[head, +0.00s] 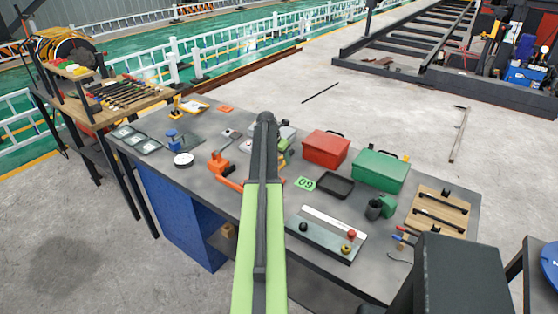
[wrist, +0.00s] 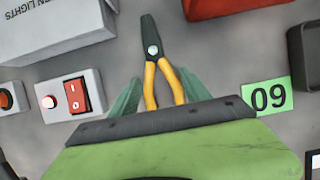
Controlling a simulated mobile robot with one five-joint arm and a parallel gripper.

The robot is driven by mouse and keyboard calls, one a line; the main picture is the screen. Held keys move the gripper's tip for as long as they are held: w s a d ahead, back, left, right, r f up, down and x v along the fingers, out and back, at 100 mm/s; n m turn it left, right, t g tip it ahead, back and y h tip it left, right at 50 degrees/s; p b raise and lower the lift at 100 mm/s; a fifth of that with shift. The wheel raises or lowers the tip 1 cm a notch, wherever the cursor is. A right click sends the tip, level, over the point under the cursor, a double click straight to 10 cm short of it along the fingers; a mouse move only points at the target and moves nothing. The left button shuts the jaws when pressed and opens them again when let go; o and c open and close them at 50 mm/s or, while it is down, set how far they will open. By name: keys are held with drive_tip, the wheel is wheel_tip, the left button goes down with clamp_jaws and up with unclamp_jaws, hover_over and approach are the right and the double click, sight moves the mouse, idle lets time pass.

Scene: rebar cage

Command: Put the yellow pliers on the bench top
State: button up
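The yellow pliers (wrist: 163,78) show in the wrist view, with dark jaws pointing up and away and yellow handles toward me. My gripper (wrist: 159,76) has its two green fingers on either side of the handles. Narrow gaps show beside the handles, so the fingers look open around the pliers. I cannot tell whether the pliers touch the surface below. In the head view my arm hides the pliers and my gripper. The grey bench top (head: 205,147) spans the middle of the head view.
A red toolbox (head: 326,148), green toolbox (head: 380,170), black tray (head: 335,185) and green 09 card (head: 305,183) lie right of my arm. An orange clamp-like tool (head: 221,164) is to its left. A switch box (wrist: 73,95) is left of the pliers.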

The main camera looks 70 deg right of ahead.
drive_tip(key=shift+o, duration=0.5)
drive_tip(key=shift+r, duration=0.15)
drive_tip(key=p+v, duration=1.1)
drive_tip(key=v, duration=0.1)
